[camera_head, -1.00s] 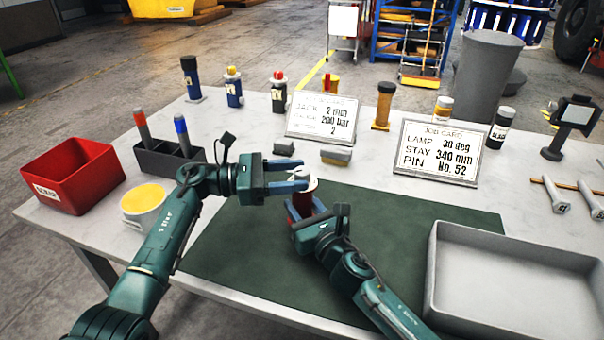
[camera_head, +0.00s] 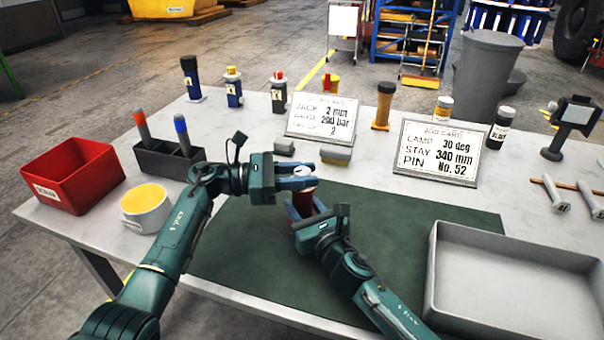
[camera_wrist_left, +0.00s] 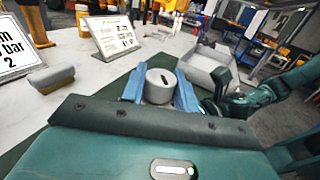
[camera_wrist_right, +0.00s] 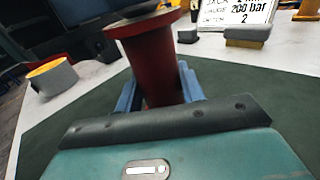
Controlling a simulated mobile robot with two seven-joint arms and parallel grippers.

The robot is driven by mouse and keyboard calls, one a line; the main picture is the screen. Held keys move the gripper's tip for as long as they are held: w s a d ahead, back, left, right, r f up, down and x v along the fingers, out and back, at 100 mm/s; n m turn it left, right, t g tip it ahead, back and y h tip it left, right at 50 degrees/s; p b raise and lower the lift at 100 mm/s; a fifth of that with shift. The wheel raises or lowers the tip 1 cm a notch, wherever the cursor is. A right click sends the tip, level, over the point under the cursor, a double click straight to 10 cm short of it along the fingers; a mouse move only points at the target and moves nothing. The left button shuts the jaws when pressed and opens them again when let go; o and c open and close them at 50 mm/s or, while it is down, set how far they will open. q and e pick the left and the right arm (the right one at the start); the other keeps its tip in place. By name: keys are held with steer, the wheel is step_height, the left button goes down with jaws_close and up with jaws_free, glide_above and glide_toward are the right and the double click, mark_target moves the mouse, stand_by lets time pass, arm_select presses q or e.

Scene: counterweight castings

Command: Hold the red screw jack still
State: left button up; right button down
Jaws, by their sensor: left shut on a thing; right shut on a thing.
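The red screw jack (camera_head: 303,201) stands on the green mat, largely hidden by my grippers in the head view. My right gripper (camera_head: 306,212) is shut on its red body; the right wrist view shows the flanged red body (camera_wrist_right: 155,68) between the blue fingers (camera_wrist_right: 158,90). My left gripper (camera_head: 302,179) is above it, shut on the jack's pale top. The left wrist view shows that round, slotted grey-white top (camera_wrist_left: 160,86) between the blue fingers (camera_wrist_left: 159,92).
A grey tray (camera_head: 520,327) lies at the right. A white mug (camera_head: 146,209), a red bin (camera_head: 75,176) and a dark pen holder (camera_head: 170,161) stand at the left. Two cards (camera_head: 322,117) (camera_head: 437,150) and several bottles stand behind. The green mat (camera_head: 240,262) is bare in front.

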arm_select(q)
steer(key=shift+n+t, duration=0.4)
steer(key=shift+t, duration=0.4)
steer(key=shift+c, duration=0.3)
steer(key=shift+f+n+t, duration=0.1)
steer(key=shift+n+t, duration=0.2)
steer(key=n+t+y, duration=0.1)
steer(key=n+t, duration=0.1)
steer(key=n+t+y, duration=0.2)
steer(key=t, duration=0.1)
steer(key=shift+t, duration=0.3)
steer(key=shift+n+t+y, duration=0.7)
steer(key=shift+t, duration=0.2)
steer(key=shift+s+d+n+t+y, duration=0.1)
steer(key=shift+d+n+t+y, duration=0.1)
steer(key=shift+n+t+y, duration=1.3)
steer(key=shift+a+t+y, duration=0.1)
steer(key=shift+t+y, duration=0.2)
steer(key=shift+y, duration=0.1)
steer(key=o, duration=0.9)
steer(key=shift+o, duration=0.2)
steer(key=shift+a, duration=0.1)
